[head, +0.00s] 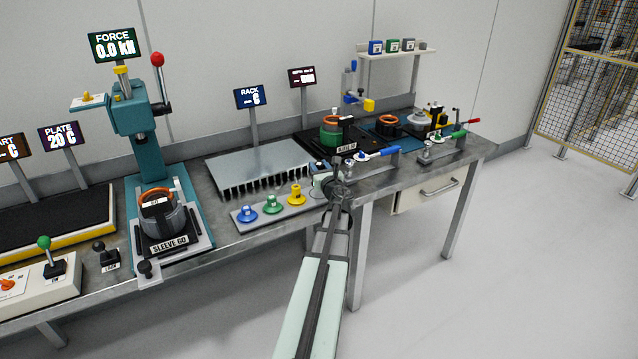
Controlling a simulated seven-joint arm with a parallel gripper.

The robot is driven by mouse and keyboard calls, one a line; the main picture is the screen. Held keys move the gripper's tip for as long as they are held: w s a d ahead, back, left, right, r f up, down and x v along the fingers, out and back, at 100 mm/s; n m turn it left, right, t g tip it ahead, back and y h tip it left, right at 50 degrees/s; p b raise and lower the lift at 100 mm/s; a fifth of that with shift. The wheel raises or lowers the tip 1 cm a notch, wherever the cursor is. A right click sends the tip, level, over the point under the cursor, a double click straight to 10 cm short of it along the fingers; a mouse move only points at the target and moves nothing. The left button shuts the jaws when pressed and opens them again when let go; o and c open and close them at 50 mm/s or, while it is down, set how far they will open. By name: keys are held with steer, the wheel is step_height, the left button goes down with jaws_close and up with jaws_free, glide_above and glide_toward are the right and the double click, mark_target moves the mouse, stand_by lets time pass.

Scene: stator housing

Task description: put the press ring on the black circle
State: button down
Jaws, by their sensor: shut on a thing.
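My gripper (342,172) is at the front edge of the bench, right of the tool rack's yellow piece. It is small and partly lost against the clamp behind it. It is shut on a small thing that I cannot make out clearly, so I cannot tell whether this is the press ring. A pale block (322,181) with a dark curved line beside it sits just left of the gripper. I cannot pick out the black circle with certainty. Blue (247,214), green (272,206) and yellow (297,195) flanged pieces stand upright on a grey strip (257,223).
A teal press (133,115) stands left, with a grey housing (160,220) under it. A finned plate (260,168) lies mid-bench. The floor (540,250) in front is clear.

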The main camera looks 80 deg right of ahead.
steer(key=shift+f, duration=2.65)
steer(key=shift+f, duration=0.6)
steer(key=c, duration=0.7)
jaws_free()
steer(key=shift+r, duration=0.5)
steer(key=v, duration=1.2)
